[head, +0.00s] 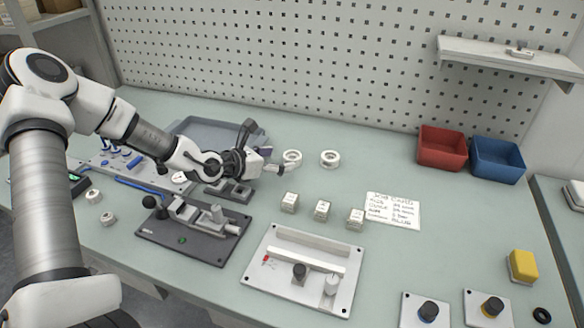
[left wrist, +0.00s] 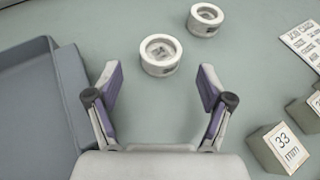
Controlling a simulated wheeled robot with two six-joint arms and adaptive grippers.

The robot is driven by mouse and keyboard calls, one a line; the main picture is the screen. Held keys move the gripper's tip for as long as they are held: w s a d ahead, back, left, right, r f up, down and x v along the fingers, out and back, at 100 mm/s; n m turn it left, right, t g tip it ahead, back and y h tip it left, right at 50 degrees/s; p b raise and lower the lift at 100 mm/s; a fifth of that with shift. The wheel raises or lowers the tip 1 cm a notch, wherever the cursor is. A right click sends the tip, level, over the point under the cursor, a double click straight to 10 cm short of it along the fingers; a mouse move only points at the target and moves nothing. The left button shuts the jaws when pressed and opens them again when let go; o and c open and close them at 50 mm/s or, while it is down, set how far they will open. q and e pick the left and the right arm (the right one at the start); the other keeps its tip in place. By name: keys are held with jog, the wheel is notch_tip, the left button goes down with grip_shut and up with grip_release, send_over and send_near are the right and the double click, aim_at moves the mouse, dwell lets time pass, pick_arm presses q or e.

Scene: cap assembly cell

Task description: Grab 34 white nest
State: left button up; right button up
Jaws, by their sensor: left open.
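Two round white nests with hollow centres stand on the table. The nearer nest (head: 291,157) is just beyond my left gripper (head: 274,161), and the other nest (head: 330,158) is farther right. In the left wrist view, the nearer nest (left wrist: 160,55) is ahead of my open left gripper (left wrist: 160,82), roughly centred between the fingers and not held. The farther nest (left wrist: 205,19) is ahead and to the right. Each nest has a dark mark on its side, too small to read, so I cannot tell which is 34. My right gripper is not in view.
A grey tray (left wrist: 35,105) is left of my gripper in the left wrist view. A block labelled 33 mm (left wrist: 284,147) is at right; similar blocks stand near a written card (head: 393,211). Red (head: 442,147) and blue (head: 497,160) bins stand at the back right.

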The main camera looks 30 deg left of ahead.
aim_at(285, 159)
pick_arm(q)
jog(key=b+x, duration=0.1)
jog(key=x, duration=0.3)
jog(key=shift+w+d+f, duration=0.1)
jog(key=shift+w+f, duration=0.1)
jog(key=shift+f, duration=0.1)
jog(key=shift+w+d, duration=0.1)
jog(key=shift+w, duration=0.05)
jog(key=shift+s+r, duration=0.2)
jog(key=shift+s, duration=0.05)
jog(key=shift+c, duration=0.7)
jog(key=c, duration=1.1)
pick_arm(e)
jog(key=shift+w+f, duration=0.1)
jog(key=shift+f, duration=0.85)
